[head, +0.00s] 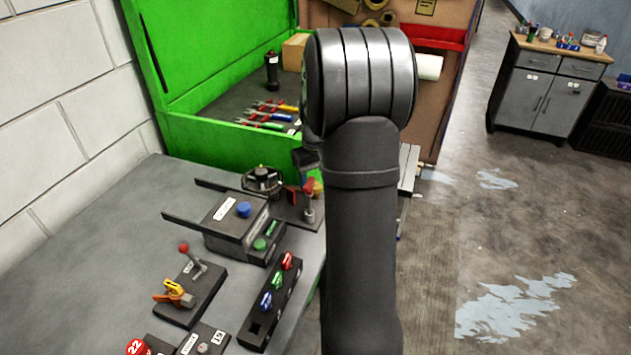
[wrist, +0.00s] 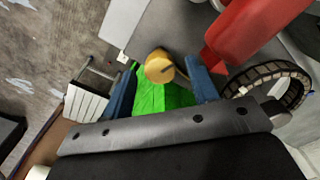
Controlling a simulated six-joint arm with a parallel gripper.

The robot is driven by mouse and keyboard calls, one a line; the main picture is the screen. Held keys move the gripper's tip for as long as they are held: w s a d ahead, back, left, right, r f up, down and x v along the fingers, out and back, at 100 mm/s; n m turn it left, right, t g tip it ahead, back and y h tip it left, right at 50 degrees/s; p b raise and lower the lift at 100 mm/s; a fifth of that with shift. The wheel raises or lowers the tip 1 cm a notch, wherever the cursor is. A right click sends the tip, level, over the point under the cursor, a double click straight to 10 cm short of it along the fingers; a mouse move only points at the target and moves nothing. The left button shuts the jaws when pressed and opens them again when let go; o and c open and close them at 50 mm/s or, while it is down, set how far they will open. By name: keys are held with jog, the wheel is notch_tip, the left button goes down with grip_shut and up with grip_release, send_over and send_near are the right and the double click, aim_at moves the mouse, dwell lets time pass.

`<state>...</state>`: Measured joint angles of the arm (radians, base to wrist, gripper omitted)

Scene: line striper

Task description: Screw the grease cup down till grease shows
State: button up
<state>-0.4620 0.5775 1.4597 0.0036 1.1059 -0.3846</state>
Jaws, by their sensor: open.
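A brass-yellow round cap, which looks like the grease cup (wrist: 158,67), shows in the wrist view between the two blue fingers of my gripper (wrist: 163,75). The fingers are open, one on each side of the cup, with gaps visible. I cannot tell how far their tips are from it in depth. In the head view a small yellow-orange part (head: 317,188), probably the same cup, shows at the bench's right edge beside my arm. My arm hides most of the gripper there. I see no grease.
A large red part (wrist: 250,35) and a dark segmented ring (wrist: 270,85) lie close right of the fingers in the wrist view. The head view shows a dark box with a blue knob (head: 244,209), a red-knobbed lever (head: 184,248) and an open green chest (head: 190,135) behind.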

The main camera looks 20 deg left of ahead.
jog(key=shift+f, duration=0.35)
jog(key=c, duration=1)
jog(key=shift+m, duration=3)
jog(key=o, duration=1)
